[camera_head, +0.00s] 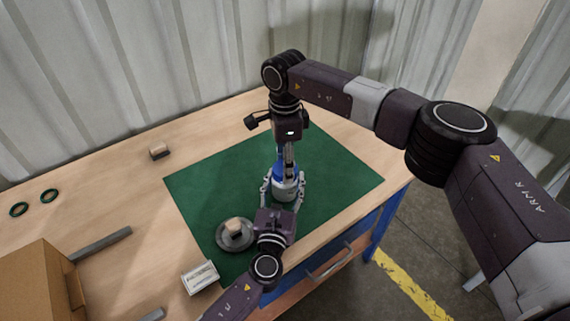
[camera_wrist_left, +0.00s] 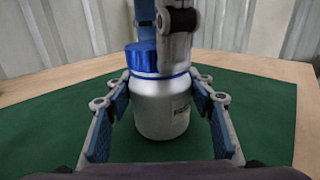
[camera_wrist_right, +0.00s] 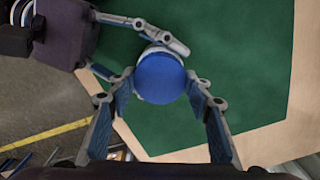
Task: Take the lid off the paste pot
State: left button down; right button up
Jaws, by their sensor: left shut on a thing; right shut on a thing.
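The paste pot (camera_head: 287,191) is a pale grey bottle with a small label, upright on the green mat (camera_head: 340,185). Its blue lid (camera_wrist_right: 160,78) sits on top; the left wrist view shows it too (camera_wrist_left: 140,58), partly behind a right finger. My left gripper (camera_wrist_left: 160,108) is shut on the pot's body, one finger on each side. My right gripper (camera_wrist_right: 160,84) comes from above and is shut on the lid, with its fingers on opposite sides. In the head view the right gripper (camera_head: 288,160) hides part of the lid.
A round grey dish (camera_head: 221,243) holding a beige block stands near the mat's front left, close to my left arm. A white labelled box (camera_head: 200,278) lies beside it. The mat's right side is clear.

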jog(key=n, duration=0.5)
jog(key=shift+w, duration=0.1)
jog(key=shift+r, duration=0.2)
jog(key=shift+r, duration=0.9)
jog(key=shift+r, duration=0.1)
jog(key=shift+r, duration=1.95)
pick_arm(q)
jog(key=c, duration=0.8)
grip_release()
